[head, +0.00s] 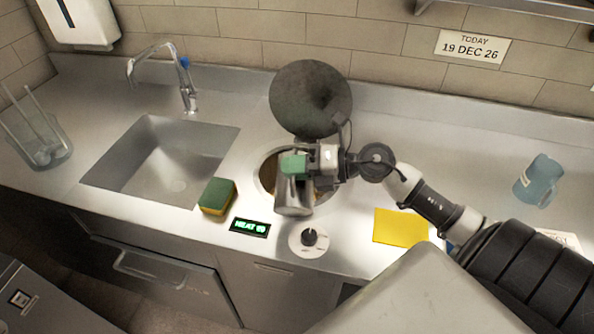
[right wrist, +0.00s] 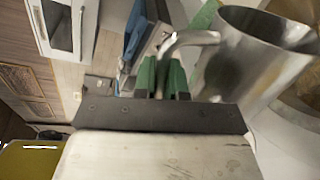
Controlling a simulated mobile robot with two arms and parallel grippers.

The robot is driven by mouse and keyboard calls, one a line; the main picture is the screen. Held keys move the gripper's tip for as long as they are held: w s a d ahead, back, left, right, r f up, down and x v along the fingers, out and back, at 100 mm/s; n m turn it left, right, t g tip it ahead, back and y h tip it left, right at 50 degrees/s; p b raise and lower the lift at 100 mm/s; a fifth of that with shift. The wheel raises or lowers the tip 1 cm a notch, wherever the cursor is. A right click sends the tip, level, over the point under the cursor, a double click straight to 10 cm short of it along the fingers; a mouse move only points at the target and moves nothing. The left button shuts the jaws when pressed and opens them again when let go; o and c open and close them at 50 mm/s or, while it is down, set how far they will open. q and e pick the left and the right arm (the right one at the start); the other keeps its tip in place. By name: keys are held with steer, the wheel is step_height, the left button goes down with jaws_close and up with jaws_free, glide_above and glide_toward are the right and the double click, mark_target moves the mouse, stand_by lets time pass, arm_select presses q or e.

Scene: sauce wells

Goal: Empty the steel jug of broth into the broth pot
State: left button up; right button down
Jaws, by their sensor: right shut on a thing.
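The steel jug (head: 293,203) is held over the front of the broth pot (head: 268,172), a round well sunk in the counter. My right gripper (head: 300,165) is shut on the jug's handle, with green fingertips. In the right wrist view the jug (right wrist: 250,65) is beside the gripper (right wrist: 162,78), and its curved handle runs into the fingers. The jug looks tilted; I cannot tell how far or whether broth is flowing. The jug and gripper hide much of the pot. A round dark lid (head: 310,98) stands open behind the pot. My left gripper is out of view.
A knob (head: 309,238) and a green-lit display (head: 250,227) are in front of the pot. A sponge (head: 217,196) lies near the sink (head: 160,155). A yellow cloth (head: 400,228) and a blue jug (head: 538,181) are at right. A glass container (head: 37,140) stands far left.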

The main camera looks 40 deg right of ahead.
steer(key=shift+w+d+r+m+p, duration=0.1)
steer(key=shift+w+d+m+p, duration=0.15)
steer(key=shift+m+p, duration=0.1)
steer(key=shift+w+d+m, duration=0.65)
steer(key=shift+w+d, duration=0.35)
steer(key=shift+w, duration=0.3)
steer(key=shift+w+d+r+m+g+p, duration=0.3)
steer(key=shift+w+d+r+m+p, duration=0.25)
steer(key=shift+p, duration=0.45)
steer(key=shift+w+d+r+m+y+p, duration=0.1)
steer(key=shift+w+d+m+y+p, duration=0.25)
steer(key=shift+w+m+p, duration=0.15)
steer(key=shift+w+d+r+m+g+y+p, duration=0.2)
steer(key=shift+w+d+m+g+p, duration=0.1)
steer(key=shift+w+d+m, duration=0.5)
steer(key=shift+w+d+r+m+g+y+p, duration=0.1)
steer(key=shift+w+d+r+m+g+p, duration=0.15)
steer(key=shift+w+d+m, duration=0.45)
steer(key=shift+w+a+f+n, duration=0.1)
steer(key=shift+a+n, duration=0.15)
steer(key=shift+a, duration=0.05)
